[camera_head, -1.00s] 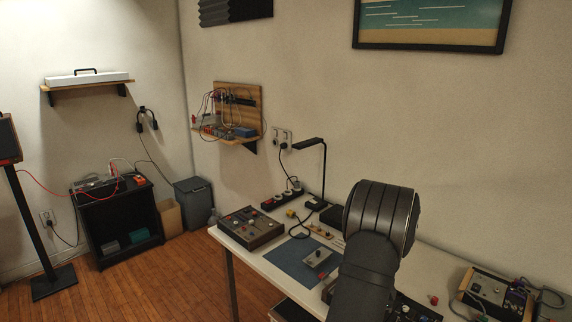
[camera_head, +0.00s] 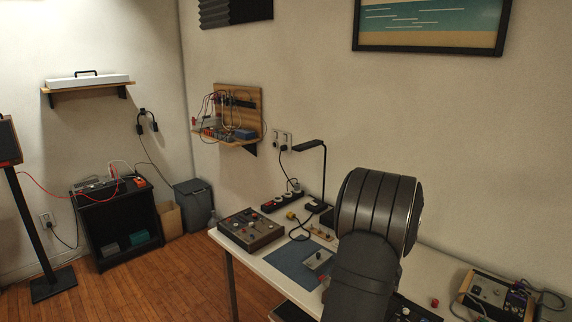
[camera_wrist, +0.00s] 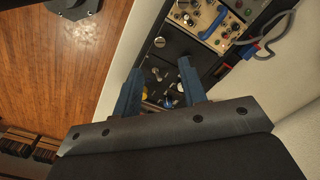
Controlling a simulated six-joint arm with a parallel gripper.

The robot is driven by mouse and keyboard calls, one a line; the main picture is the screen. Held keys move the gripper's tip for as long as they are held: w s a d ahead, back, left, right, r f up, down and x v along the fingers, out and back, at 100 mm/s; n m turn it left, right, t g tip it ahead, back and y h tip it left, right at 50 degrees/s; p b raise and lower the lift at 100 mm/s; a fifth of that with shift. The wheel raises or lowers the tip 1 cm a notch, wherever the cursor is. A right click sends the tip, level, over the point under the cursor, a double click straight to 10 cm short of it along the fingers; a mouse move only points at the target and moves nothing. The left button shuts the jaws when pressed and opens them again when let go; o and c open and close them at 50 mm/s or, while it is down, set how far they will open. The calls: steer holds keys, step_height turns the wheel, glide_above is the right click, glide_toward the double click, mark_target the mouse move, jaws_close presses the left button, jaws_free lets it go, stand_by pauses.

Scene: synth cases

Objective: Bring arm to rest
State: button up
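My gripper (camera_wrist: 159,76) shows in the wrist view with its two blue-grey fingers apart and nothing between them. Beyond the fingers is a dark panel (camera_wrist: 150,65) with several knobs; I cannot tell how far below it lies. In the head view my dark arm stands over the front right of the white desk (camera_head: 262,268) and hides part of it. The gripper itself is hidden there.
A device with cables (camera_head: 490,290) stands at right. Wooden floor (camera_wrist: 60,60) lies open at left.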

step_height(320, 180, up, 8)
steer(key=r, duration=0.1)
step_height(320, 180, down, 18)
steer(key=shift+f, duration=0.15)
steer(key=n, duration=0.4)
steer(key=shift+n, duration=0.3)
steer(key=n, duration=0.4)
steer(key=shift+n, duration=0.3)
steer(key=n, duration=0.4)
steer(key=shift+n, duration=0.3)
steer(key=shift+d+n, duration=0.1)
steer(key=shift+n, duration=2)
